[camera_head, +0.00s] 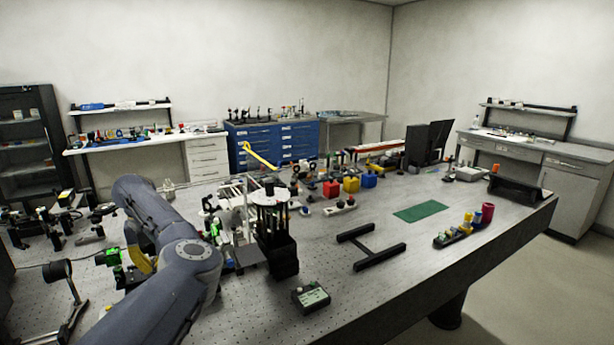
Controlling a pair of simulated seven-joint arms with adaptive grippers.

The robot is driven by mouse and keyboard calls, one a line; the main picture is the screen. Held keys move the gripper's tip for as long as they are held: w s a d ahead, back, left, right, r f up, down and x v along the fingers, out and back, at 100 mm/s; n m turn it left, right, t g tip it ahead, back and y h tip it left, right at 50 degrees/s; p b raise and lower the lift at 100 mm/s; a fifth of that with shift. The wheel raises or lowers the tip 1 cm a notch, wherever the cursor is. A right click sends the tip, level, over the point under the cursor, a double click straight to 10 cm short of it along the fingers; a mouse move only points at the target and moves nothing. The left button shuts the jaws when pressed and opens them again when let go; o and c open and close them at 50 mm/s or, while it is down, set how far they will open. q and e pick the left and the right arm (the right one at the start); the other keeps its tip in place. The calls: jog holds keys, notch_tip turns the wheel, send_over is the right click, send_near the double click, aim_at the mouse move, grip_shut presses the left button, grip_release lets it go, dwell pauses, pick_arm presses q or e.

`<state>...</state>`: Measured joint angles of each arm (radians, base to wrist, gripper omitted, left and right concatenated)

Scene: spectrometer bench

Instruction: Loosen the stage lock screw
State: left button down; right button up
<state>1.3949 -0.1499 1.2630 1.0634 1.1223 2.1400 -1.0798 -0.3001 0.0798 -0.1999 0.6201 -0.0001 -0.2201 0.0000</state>
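A dark upright device (276,235) stands near the middle of the bench, with thin posts and a round top above a black block. I cannot tell for sure whether it carries the stage, and no lock screw can be made out at this size. My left arm (190,256) comes in from the lower left and bends beside this device. The fingers of my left gripper cannot be made out, so I cannot tell whether they are open or touch anything. My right gripper is not in view.
A light rail frame (240,196) stands just behind the device. A black H-shaped frame (371,247) and a green mat (421,211) lie to the right. Red, yellow and blue blocks (351,185) stand behind.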

pick_arm(q)
jog(key=shift+s+d+f, duration=0.15)
jog(key=shift+s+d, duration=0.25)
dwell(0.6)
jog(key=shift+w+d, duration=0.1)
jog(key=shift+d, duration=0.1)
dwell(0.5)
jog(key=shift+w+a, duration=0.1)
jog(key=shift+w, duration=0.1)
dwell(0.3)
jog(key=shift+w+a+r, duration=0.1)
jog(key=shift+r, duration=1.45)
jog(key=shift+w+a+r, duration=0.1)
jog(key=shift+r, duration=1.45)
jog(key=shift+a, duration=0.1)
